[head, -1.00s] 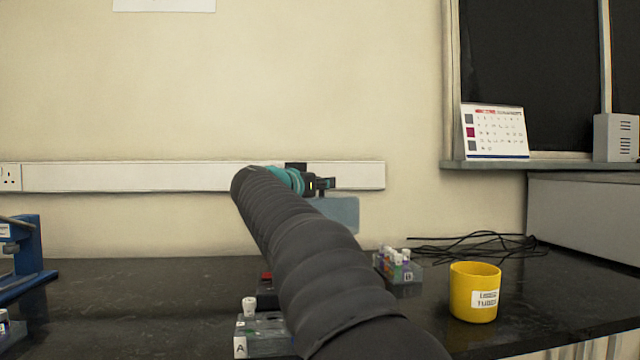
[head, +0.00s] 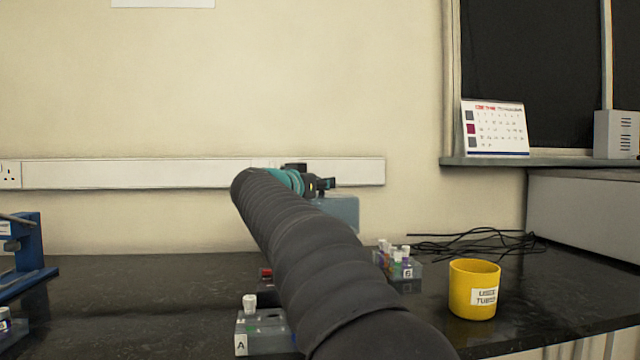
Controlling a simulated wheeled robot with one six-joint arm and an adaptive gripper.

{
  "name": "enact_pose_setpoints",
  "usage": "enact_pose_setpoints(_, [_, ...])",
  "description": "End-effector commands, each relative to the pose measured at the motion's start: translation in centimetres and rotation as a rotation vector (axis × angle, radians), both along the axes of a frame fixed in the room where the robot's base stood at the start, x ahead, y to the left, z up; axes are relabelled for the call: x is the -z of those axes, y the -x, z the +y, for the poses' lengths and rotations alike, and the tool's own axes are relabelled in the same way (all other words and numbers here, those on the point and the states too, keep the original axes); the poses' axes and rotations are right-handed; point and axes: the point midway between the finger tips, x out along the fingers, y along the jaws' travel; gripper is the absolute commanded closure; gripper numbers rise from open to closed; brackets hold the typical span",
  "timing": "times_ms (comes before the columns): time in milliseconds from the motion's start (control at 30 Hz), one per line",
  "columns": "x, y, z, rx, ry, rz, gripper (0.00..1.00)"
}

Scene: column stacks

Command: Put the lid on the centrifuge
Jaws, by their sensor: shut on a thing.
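My gripper (head: 322,184) is at the end of my raised arm, in front of the wall and above the back of the bench. It is shut on a flat, see-through blue-grey lid (head: 341,212), which hangs below it in the air, partly hidden by my arm. The centrifuge (head: 266,284) seems to be the dark body with a red part on the bench behind my arm. Only its left edge shows, so I cannot tell how the lid lies relative to it.
Rack A (head: 262,333) with a white-capped tube stands at the front, left of my arm. Rack B (head: 404,270) with several tubes stands to the right. A yellow cup (head: 474,290), black cables (head: 475,245) and a blue stand (head: 28,262) are also on the bench. The left middle is clear.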

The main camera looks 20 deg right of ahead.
Motion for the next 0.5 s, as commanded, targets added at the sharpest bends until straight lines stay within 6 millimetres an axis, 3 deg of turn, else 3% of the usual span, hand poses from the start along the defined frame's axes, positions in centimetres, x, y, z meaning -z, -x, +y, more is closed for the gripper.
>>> enact_pose_setpoints(500, [0.95,0.01,-0.01,0.000,0.001,0.000,1.00])
